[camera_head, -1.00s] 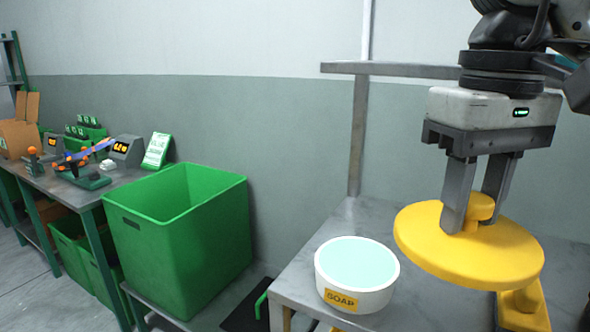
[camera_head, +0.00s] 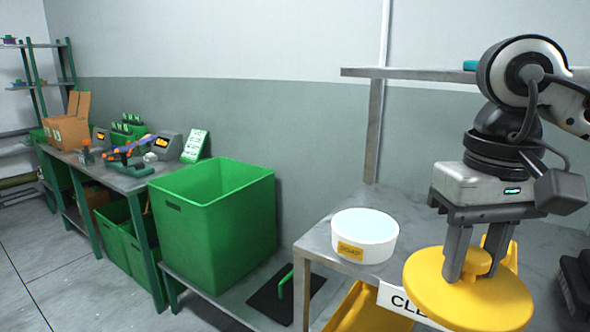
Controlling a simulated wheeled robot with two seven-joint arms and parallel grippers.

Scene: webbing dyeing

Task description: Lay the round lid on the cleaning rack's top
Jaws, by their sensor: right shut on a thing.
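The round lid (camera_head: 468,300) is a yellow disc with a raised yellow knob. My right gripper (camera_head: 472,268) is shut on that knob and holds the lid, roughly level, at the lower right. The grey metal cleaning rack (camera_head: 325,236) stands below and behind it, with a partly hidden white sign starting "CLE" on its front. The lid covers part of the rack's top and sign; I cannot tell the exact gap between them. A white round soap tub (camera_head: 364,237) stands on the rack's top, left of the lid. My left gripper is out of view.
A yellow part (camera_head: 370,310) shows under the rack's top. A large green bin (camera_head: 212,220) stands left of the rack. A dark object (camera_head: 575,285) lies at the right edge. A shelf (camera_head: 420,74) runs above the rack. A workbench (camera_head: 115,180) is farther left.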

